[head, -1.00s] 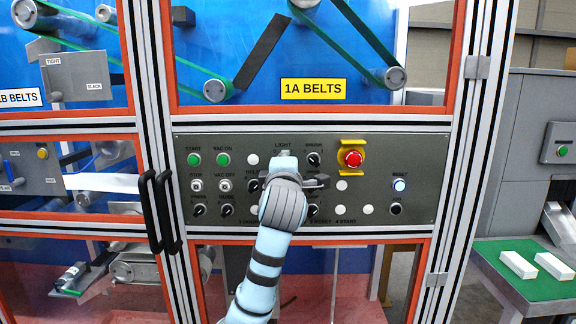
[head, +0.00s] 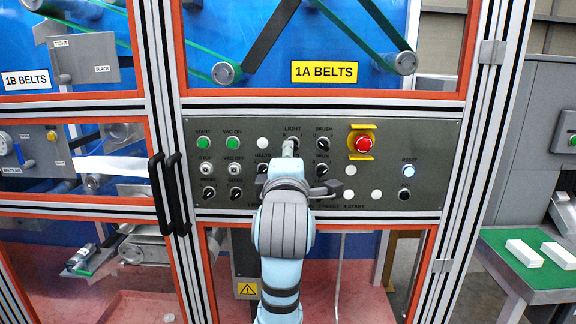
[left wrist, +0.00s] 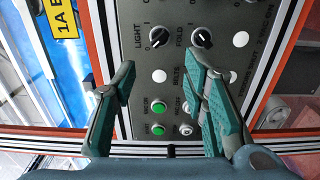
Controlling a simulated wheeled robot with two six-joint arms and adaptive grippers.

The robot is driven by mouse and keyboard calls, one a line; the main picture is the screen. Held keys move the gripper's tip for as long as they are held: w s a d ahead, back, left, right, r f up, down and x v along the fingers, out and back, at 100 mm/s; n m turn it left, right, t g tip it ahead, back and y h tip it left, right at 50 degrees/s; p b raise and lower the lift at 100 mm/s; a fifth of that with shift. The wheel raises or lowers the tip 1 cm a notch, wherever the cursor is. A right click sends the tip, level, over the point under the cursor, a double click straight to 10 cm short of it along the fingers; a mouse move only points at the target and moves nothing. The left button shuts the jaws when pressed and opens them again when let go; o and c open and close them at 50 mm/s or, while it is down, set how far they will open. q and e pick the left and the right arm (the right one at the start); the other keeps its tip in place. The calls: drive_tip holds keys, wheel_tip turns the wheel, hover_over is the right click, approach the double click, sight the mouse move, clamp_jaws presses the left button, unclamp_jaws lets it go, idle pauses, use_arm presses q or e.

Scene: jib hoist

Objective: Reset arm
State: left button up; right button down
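My left gripper (head: 296,186) is in front of the grey control panel (head: 225,150), its arm rising from the bottom of the head view. In the left wrist view the gripper (left wrist: 162,66) is open, with nothing between its two fingers. Green buttons (left wrist: 158,130) show between the fingers. In the head view my gripper and wrist hide the middle and lower part of the panel. Whether a finger touches the panel is unclear. My right gripper is not in view.
A red emergency stop (head: 363,144) in a yellow bracket and a lit RESET button (head: 408,171) are on the panel's right. Black door handles (head: 168,195) stand out at its left. A green-topped table (head: 510,260) with white blocks is at the right.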

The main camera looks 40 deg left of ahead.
use_arm(q)
drive_tip(key=shift+v, duration=0.95)
